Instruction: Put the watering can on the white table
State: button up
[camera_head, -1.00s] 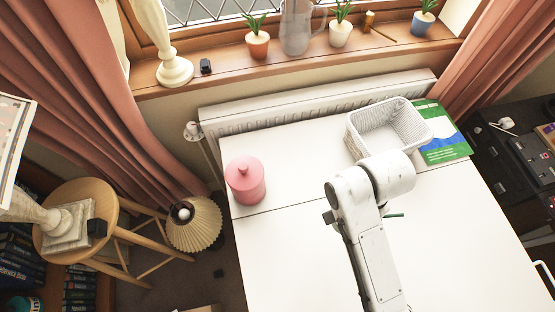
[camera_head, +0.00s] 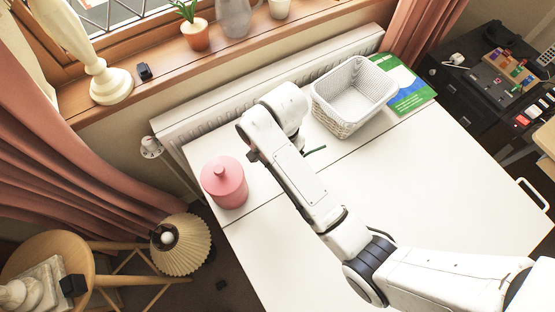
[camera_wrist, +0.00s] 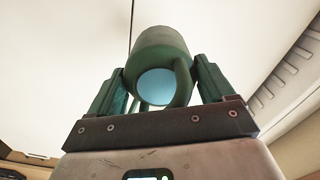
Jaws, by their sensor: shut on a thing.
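In the wrist view my gripper (camera_wrist: 160,76) is shut on the watering can (camera_wrist: 163,42), a green round body with a light blue opening and a curved handle facing the camera. The can sits between the two dark green fingers. In the head view my arm hides most of the can; a thin green piece, likely its spout (camera_head: 316,150), sticks out beside the wrist. The white table (camera_head: 420,190) lies beneath. The can is over its back part, between a pink jar and a basket. I cannot tell whether it touches the table.
The pink lidded jar (camera_head: 225,183) stands at the table's left edge. A white basket (camera_head: 352,93) and a green-blue book (camera_head: 403,84) lie at the back. A radiator (camera_head: 200,117) runs behind. The table's right and middle are clear.

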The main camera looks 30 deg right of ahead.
jog(key=shift+w+a+f, duration=0.15)
jog(key=shift+w+f, duration=0.6)
jog(key=shift+f, duration=0.1)
jog(key=shift+w+f, duration=0.15)
jog(key=shift+f, duration=1.55)
jog(key=shift+f, duration=0.1)
jog(key=o, duration=1.2)
jog(key=shift+o, duration=0.2)
notch_tip(320, 180, up, 11)
jog(key=shift+f+p, duration=0.1)
jog(key=shift+p, duration=0.35)
jog(key=shift+r+p, duration=0.7)
jog(key=shift+p, duration=0.1)
